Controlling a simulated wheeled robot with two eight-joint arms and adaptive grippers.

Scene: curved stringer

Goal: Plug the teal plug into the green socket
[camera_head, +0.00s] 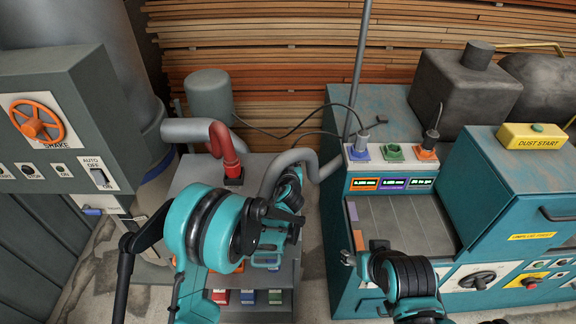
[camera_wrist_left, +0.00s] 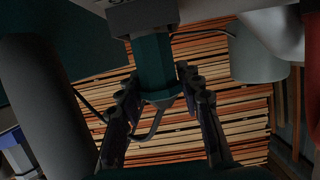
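In the left wrist view the teal plug (camera_wrist_left: 154,66) sits between the two fingers of my left gripper (camera_wrist_left: 160,78), which lie close against its sides. A grey block (camera_wrist_left: 140,16) adjoins its wide end; a cable leaves its tapered end. In the head view my left gripper (camera_head: 283,217) is left of the socket panel and lower, and its arm hides the plug. The green socket (camera_head: 394,152) is empty, between a blue socket (camera_head: 359,153) and an orange socket (camera_head: 427,153). My right gripper (camera_head: 352,248) is near the machine's front left edge, fingers apart and empty.
A thin vertical conduit (camera_head: 358,70) rises behind the panel's left end. A curved grey pipe (camera_head: 290,160) and a red elbow (camera_head: 224,148) lie left. A yellow button box (camera_head: 532,136) stands at right.

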